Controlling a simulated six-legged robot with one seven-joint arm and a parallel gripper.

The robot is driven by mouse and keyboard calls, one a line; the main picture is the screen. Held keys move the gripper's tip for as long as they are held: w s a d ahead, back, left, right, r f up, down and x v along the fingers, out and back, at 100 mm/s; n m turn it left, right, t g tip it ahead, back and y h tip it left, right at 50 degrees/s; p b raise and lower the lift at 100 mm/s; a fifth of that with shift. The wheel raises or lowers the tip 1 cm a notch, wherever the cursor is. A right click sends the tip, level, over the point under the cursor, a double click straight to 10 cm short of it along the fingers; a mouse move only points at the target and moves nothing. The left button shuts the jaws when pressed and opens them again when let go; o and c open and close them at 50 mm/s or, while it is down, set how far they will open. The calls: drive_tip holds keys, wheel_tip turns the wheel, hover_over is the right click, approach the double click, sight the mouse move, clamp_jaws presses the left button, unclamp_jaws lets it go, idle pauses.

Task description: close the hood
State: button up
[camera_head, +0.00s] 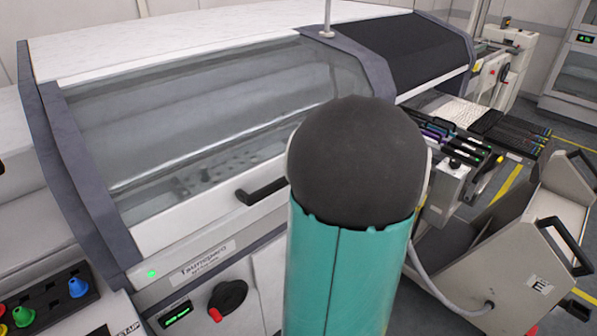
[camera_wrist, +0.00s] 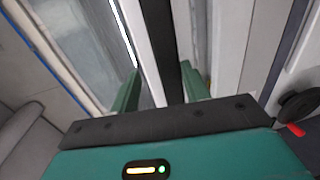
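The hood (camera_head: 190,225) is a clear window in a white frame on the long white machine. It looks lowered between its dark side panels, and I see no clear gap along its visible lower edge. Its black handle (camera_head: 262,191) sticks out at the front, its right end hidden behind my arm. In the wrist view, the two green fingers of my gripper (camera_wrist: 162,90) stand apart. A black bar (camera_wrist: 170,55), likely the handle, runs between them against the white frame. I cannot tell whether they touch it. My arm hides my gripper in the head view.
Below the hood are a rotary switch (camera_head: 228,298) with a red tip and a small green display (camera_head: 177,314). Coloured knobs (camera_head: 45,298) stand at the lower left. A trolley (camera_head: 500,255) and feeders (camera_head: 510,128) crowd the right.

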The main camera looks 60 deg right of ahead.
drive_tip(key=v, duration=1.2)
drive_tip(key=shift+s, duration=0.2)
drive_tip(key=shift+a, duration=0.1)
drive_tip(key=w+a+n+g+y, duration=0.4)
drive_tip(key=w+a+n+y, duration=0.1)
drive_tip(key=a+n, duration=0.75)
drive_tip(key=w+a+n+g+y, duration=0.4)
drive_tip(key=w+a+n, duration=0.2)
drive_tip(key=a+n, duration=0.7)
drive_tip(key=s+a+r+n+g+h, duration=0.1)
drive_tip(key=a+n, duration=0.5)
drive_tip(key=n, duration=0.9)
drive_tip(key=s+a+r+n+g+h, duration=0.1)
drive_tip(key=a+n+h, duration=0.3)
drive_tip(key=n, duration=1.2)
drive_tip(key=shift+s+a, duration=0.25)
drive_tip(key=shift+a, duration=0.9)
